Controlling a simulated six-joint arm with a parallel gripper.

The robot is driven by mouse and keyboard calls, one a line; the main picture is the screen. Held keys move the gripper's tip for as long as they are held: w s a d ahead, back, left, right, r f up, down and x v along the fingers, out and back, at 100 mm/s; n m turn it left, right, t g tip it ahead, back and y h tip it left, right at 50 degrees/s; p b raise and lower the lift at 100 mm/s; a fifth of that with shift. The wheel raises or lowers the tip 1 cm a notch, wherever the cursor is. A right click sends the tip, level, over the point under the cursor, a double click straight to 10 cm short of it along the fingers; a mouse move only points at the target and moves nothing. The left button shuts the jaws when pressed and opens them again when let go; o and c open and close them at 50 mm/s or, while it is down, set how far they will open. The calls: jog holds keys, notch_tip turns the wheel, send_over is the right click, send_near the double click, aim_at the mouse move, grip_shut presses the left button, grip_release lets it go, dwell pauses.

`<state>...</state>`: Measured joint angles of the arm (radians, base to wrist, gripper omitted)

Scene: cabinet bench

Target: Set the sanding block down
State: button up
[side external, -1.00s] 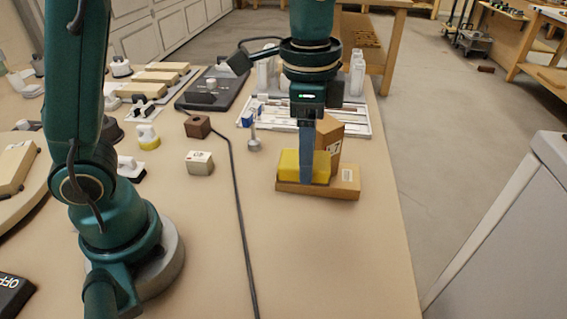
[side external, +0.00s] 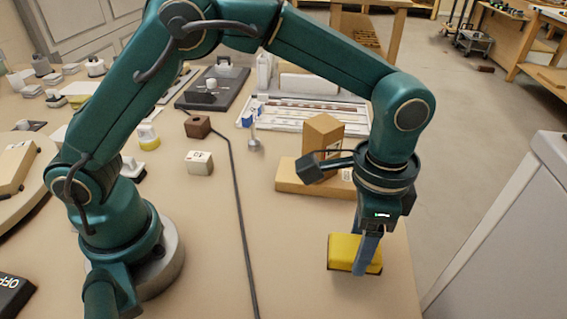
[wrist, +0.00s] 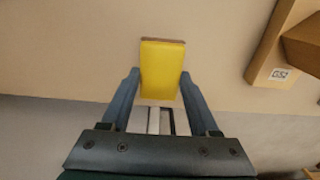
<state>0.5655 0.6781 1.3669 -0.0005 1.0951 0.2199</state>
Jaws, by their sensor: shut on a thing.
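The sanding block (side external: 345,250) is yellow with a thin brown layer on its underside. My gripper (side external: 363,262) is shut on it near the right front edge of the bench. In the wrist view the block (wrist: 162,66) sits between my two blue fingers, one against each side. It looks roughly level and is at or very close to the bench surface; I cannot tell whether it touches. Part of the block is hidden behind the near finger in the side view.
A flat tan box (side external: 292,182) with an upright tan box (side external: 320,135) on it stands just behind my gripper. A small labelled block (side external: 199,163) and a dark cable (side external: 238,210) lie to the left. Bench between cable and gripper is clear.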

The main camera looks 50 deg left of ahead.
jog(key=shift+f, duration=2)
jog(key=shift+f, duration=0.1)
jog(key=o, duration=1.4)
